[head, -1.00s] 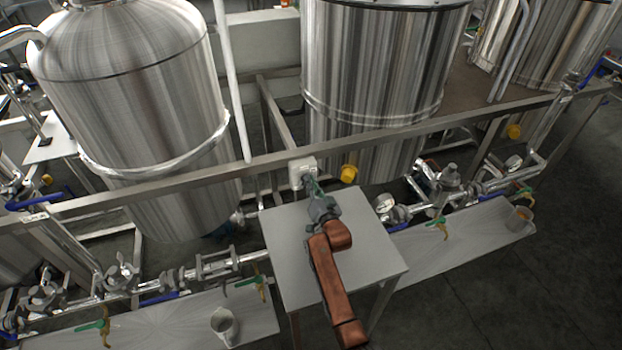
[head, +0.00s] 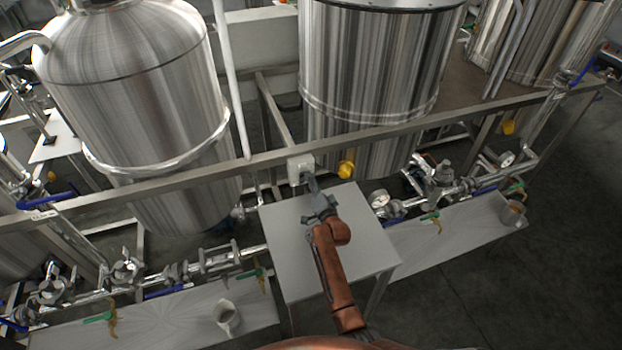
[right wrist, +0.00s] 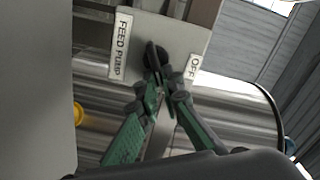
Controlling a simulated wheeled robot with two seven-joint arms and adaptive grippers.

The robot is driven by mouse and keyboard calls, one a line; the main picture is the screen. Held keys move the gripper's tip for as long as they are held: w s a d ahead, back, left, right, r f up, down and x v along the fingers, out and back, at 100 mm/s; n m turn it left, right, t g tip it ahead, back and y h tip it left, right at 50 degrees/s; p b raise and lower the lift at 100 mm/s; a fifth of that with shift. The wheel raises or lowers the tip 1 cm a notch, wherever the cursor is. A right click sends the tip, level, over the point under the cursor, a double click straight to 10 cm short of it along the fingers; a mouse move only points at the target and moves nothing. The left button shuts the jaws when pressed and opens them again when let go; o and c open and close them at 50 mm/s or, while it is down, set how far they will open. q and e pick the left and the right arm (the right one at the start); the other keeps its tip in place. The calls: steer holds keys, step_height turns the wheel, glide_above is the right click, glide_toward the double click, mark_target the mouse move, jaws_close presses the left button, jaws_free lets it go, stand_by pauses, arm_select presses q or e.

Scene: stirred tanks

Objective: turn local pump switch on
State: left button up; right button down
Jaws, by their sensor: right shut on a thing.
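The pump switch is a black knob (right wrist: 155,56) on a pale switch box (head: 300,165), fixed to the metal rail between two tanks. In the right wrist view the box carries a "FEED PUMP" label (right wrist: 121,45) and an "OFF" label (right wrist: 194,67). My right gripper (head: 309,182) reaches the box's front from over the small table. In the right wrist view its green-padded fingers (right wrist: 160,80) are shut on the knob. The fingers partly cover the knob, so its exact setting is hard to read. My left gripper is not in view.
A small grey table (head: 362,245) stands under my right arm. A yellow knob (head: 346,169) sits just right of the box. Pipes with valves (head: 190,270) run low on both sides.

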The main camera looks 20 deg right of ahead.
steer(key=shift+f, duration=0.1)
steer(key=c, duration=2.1)
jaws_free()
step_height(320, 180, up, 10)
